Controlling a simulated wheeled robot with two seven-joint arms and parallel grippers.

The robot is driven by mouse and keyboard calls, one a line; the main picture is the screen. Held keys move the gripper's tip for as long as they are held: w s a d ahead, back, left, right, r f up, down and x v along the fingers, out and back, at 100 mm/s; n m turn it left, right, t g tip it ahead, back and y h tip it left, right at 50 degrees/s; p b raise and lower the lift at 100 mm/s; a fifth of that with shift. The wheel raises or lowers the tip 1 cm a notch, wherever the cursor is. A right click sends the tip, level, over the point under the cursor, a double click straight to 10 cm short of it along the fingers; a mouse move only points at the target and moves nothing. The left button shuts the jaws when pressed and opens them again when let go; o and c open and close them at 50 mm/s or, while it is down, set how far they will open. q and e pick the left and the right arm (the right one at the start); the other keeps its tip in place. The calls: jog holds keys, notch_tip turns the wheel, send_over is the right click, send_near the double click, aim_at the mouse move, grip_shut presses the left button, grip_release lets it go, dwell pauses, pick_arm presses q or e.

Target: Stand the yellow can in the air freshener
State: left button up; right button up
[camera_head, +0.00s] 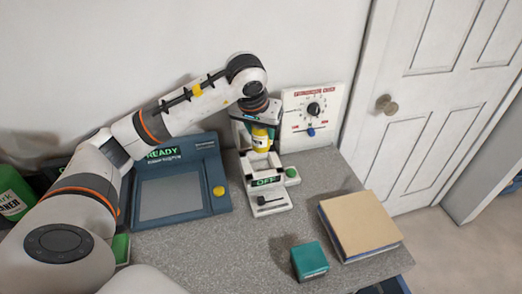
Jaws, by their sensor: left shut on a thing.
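My left gripper (258,121) reaches in from the left and points down, shut on the yellow can (260,139). The can is upright, with its top hidden by the gripper. It is over the back part of a white device marked OFF (268,203), which appears to be the air freshener. I cannot tell whether the can's bottom touches the device or hangs just above it. My right gripper is not in view.
A blue panel unit reading READY (171,189) stands left of the device. A dial board (311,112) leans at the wall. A teal box (309,261) and a stack of books (359,224) lie at front right. A green bottle (12,193) is at far left. Grey tabletop is clear in front.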

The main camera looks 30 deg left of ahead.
aim_at(260, 148)
pick_arm(q)
jog(key=shift+s+d+f, duration=0.1)
jog(key=shift+s+f, duration=0.1)
jog(key=shift+f, duration=0.95)
jog(key=shift+w+f+p, duration=0.1)
jog(key=shift+f+p, duration=0.3)
jog(key=shift+f, duration=1.85)
jog(key=shift+f, duration=0.25)
jog(key=o, duration=1)
jog(key=shift+r, duration=0.1)
jog(key=shift+r, duration=0.55)
jog(key=v, duration=0.5)
jog(key=b+v, duration=0.1)
jog(key=v, duration=0.5)
jog(key=shift+s, duration=0.3)
